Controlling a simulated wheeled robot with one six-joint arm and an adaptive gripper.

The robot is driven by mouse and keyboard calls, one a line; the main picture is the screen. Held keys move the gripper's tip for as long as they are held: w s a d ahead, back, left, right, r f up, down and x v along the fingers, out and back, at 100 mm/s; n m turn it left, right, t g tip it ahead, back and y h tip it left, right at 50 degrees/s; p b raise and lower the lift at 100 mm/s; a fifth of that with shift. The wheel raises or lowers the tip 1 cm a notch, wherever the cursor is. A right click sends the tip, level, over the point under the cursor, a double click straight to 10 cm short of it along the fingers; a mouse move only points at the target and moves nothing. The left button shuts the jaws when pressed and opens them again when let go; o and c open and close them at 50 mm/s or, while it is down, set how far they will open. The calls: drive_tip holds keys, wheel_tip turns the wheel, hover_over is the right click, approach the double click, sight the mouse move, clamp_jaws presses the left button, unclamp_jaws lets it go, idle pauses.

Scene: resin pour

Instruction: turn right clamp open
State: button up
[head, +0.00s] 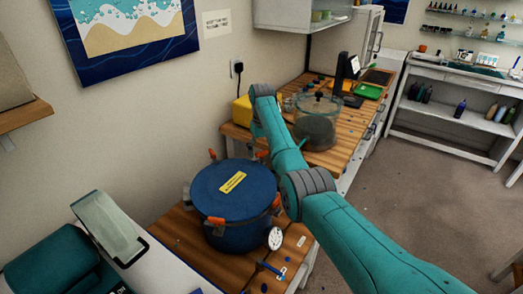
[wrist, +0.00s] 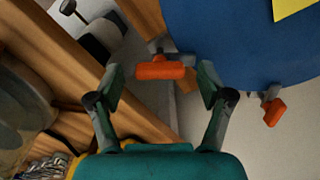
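The blue pot (head: 235,190) with a yellow label on its lid stands on a wooden bench, with several orange-handled clamps around its rim. In the wrist view, the blue lid (wrist: 235,45) fills the upper right. One orange clamp handle (wrist: 160,71) lies crosswise between the fingertips of my gripper (wrist: 161,82), close to the lid's edge. In the head view, this clamp (head: 262,154) appears at the pot's back right, and my arm partly hides the gripper there. Another orange clamp (wrist: 274,112) shows farther right.
A glass chamber (head: 317,120) and a yellow device (head: 241,110) stand on the wooden counter behind the pot. A white gauge (head: 275,238) is on the pot's front right. A wall is close behind the pot. Open floor (head: 430,175) lies to the right.

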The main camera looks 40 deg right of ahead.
drive_tip(key=c, duration=1.1)
drive_tip(key=shift+m, duration=0.4)
drive_tip(key=m, duration=0.4)
drive_tip(key=shift+m, duration=0.3)
drive_tip(key=m, duration=0.6)
drive_tip(key=shift+m, duration=0.3)
drive_tip(key=o, duration=1.1)
drive_tip(key=shift+o, duration=0.2)
